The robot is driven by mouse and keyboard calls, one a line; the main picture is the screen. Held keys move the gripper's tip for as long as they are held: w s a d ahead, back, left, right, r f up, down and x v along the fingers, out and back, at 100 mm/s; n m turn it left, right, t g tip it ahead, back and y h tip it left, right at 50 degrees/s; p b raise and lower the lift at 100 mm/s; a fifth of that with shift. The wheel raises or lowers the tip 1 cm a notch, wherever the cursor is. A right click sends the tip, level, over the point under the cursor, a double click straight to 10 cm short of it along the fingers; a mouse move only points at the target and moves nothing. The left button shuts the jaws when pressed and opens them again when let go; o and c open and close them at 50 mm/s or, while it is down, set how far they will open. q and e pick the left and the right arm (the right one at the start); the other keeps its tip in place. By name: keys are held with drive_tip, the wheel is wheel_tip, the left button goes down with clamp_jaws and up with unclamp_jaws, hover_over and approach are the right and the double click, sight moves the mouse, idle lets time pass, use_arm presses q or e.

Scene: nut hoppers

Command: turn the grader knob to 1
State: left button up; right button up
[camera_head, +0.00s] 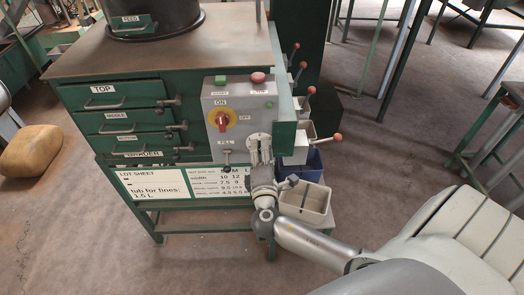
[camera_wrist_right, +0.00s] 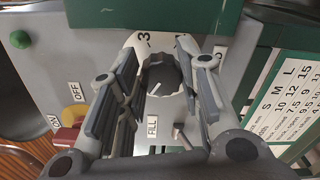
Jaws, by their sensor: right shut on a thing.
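The grader knob (camera_wrist_right: 161,76) is black and round, on a pale dial plate (camera_wrist_right: 139,45) on the grey control panel. A "3" and what looks like a "1" show on the plate at the knob's far side. A white mark on the knob lies at its lower left in the right wrist view; which number it points at I cannot tell. My right gripper (camera_head: 260,151) is at the plate in the head view, with its fingers on either side of the knob, shut on it. The fingers hide part of the dial. My left gripper is not in view.
The panel (camera_head: 211,101) also has a red switch (camera_head: 222,121) on yellow, push buttons and a small FILL lever (camera_head: 227,155). Green drawers (camera_head: 111,96) are at its left. Levers with red knobs, a blue bin (camera_head: 313,165) and a pale bin (camera_head: 305,203) are at its right.

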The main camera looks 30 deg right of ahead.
drive_tip(key=o, duration=1)
drive_tip(key=shift+a, duration=0.1)
drive_tip(key=v, duration=1.2)
drive_tip(key=shift+f, duration=0.1)
drive_tip(key=s+f+m+g+y, duration=0.1)
drive_tip(key=s+f+g+y, duration=0.25)
drive_tip(key=f, duration=1.25)
drive_tip(key=s+f+m+g+y, duration=0.15)
drive_tip(key=s+f+g, duration=0.35)
drive_tip(key=f, duration=1.2)
drive_tip(key=s+a+f+m+g+y, duration=0.1)
drive_tip(key=s+f+m+g+y, duration=0.1)
drive_tip(key=s+f+m, duration=0.3)
drive_tip(key=s+a+f+m+g+y, duration=0.2)
drive_tip(key=s+f+m+g, duration=0.2)
drive_tip(key=s+f, duration=0.8)
drive_tip(key=s+m, duration=0.1)
drive_tip(key=s, duration=0.7)
drive_tip(key=shift+f+b, duration=0.35)
drive_tip(key=shift+b, duration=0.05)
